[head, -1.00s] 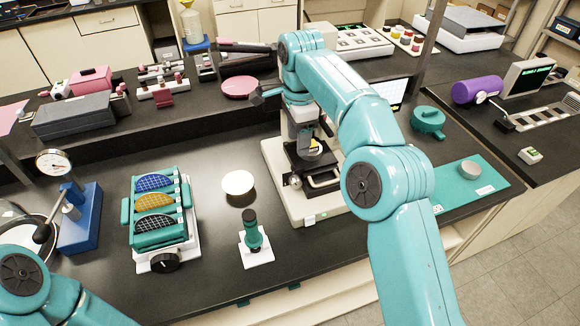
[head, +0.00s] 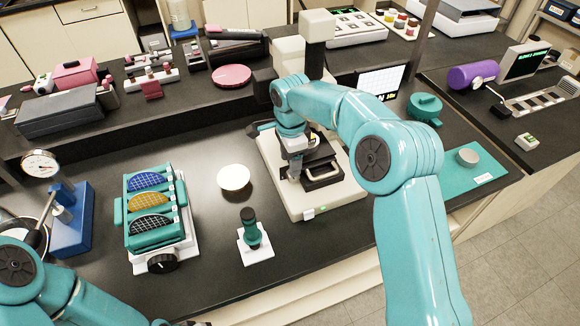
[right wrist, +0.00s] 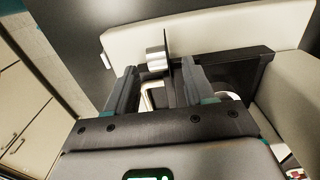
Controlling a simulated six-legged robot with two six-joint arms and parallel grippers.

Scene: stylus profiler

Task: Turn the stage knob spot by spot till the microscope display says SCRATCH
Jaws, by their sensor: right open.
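The stage knob (right wrist: 156,60) is a short silver cylinder at the microscope stage (right wrist: 232,80). In the right wrist view it shows just beyond and between my right fingertips (right wrist: 153,80); I see no grip on it. In the head view my right gripper (head: 294,172) points down at the left front of the cream microscope (head: 301,205) and hides the knob. It is open. The lit display (head: 381,81) behind the microscope has a pale grid and small yellow lettering, too small to read.
A white round dish (head: 233,177) and a teal-handled tool on a white base (head: 254,242) stand left of the microscope. A rack of coloured wafers (head: 151,208) is farther left. A teal mat (head: 480,182) lies right. Bare dark bench is between them.

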